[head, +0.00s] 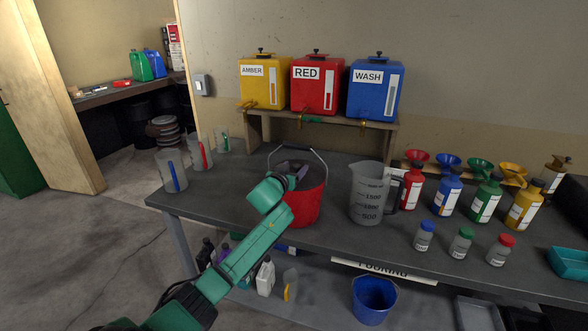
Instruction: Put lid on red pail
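The red pail (308,207) stands upright on the dark workbench, its thin wire handle raised in an arc above the rim. My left arm reaches in from below, and its gripper (297,171) is at the pail's mouth, over its near left side. Dark grey shapes show at the pail's opening around the gripper. I cannot tell whether they are fingers, a lid or the pail's inside. The finger gap is too small and dark to read. I cannot make out a lid for certain. My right gripper is not in view.
Three clear beakers (172,172) stand at the left. The RED dispenser (316,87) sits on a raised shelf behind. A blue bucket (374,302) is below the bench.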

